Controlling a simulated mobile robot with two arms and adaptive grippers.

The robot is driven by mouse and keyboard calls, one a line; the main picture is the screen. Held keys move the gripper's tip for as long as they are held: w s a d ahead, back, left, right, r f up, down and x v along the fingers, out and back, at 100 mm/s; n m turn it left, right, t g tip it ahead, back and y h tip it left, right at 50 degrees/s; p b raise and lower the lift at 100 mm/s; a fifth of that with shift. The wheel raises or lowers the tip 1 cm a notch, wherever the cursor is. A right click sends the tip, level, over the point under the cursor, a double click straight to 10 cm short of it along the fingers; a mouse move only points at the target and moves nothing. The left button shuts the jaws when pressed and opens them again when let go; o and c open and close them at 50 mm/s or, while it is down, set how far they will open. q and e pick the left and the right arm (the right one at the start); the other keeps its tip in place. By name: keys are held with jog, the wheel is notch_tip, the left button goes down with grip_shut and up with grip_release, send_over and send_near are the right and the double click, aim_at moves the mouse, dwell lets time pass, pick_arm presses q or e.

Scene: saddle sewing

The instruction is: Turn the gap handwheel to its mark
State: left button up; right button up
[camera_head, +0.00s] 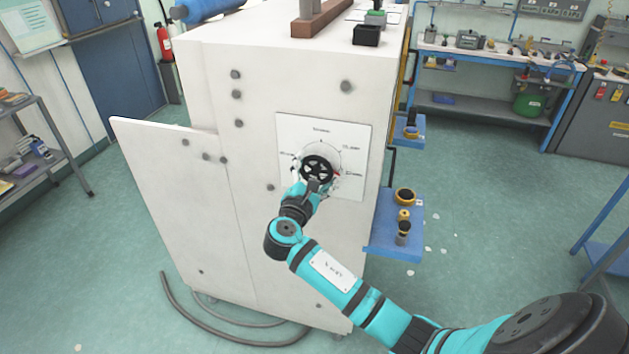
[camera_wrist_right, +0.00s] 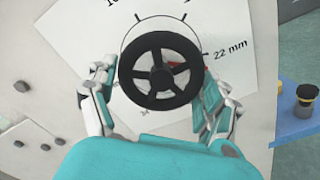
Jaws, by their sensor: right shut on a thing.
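The gap handwheel (camera_head: 317,168) is a black spoked wheel on the front of the white machine. It sits over a white dial plate (camera_head: 350,138) with marks around it. In the right wrist view the handwheel (camera_wrist_right: 160,71) fills the middle, and a red pointer shows beside it, near the "22 mm" mark (camera_wrist_right: 229,49). My right gripper (camera_head: 314,184) is at the handwheel. In the wrist view its fingers (camera_wrist_right: 155,90) stand on both sides of the rim, shut on the wheel. The lower part of the dial is hidden by the gripper. My left gripper is not in view.
The white machine cabinet (camera_head: 222,190) has a panel (camera_head: 160,165) standing out at its left. Blue side shelves (camera_head: 396,230) with small rollers are at its right. A grey hose (camera_head: 190,318) lies on the floor. Open floor lies right of the machine.

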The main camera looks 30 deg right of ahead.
jog(key=shift+f+m+b, duration=0.4)
jog(key=shift+m+b, duration=0.4)
jog(key=shift+m, duration=0.2)
jog(key=m+b, duration=1.2)
jog(key=shift+r+m, duration=0.2)
jog(key=shift+m, duration=0.1)
jog(key=shift+r+m+b, duration=0.15)
jog(key=shift+m+b, duration=0.9)
jog(key=shift+m, duration=0.2)
jog(key=shift+r+m+b, duration=0.15)
jog(key=shift+m+b, duration=0.9)
jog(key=shift+m, duration=0.2)
jog(key=o, duration=1)
jog(key=shift+r, duration=0.1)
jog(key=shift+r, duration=0.1)
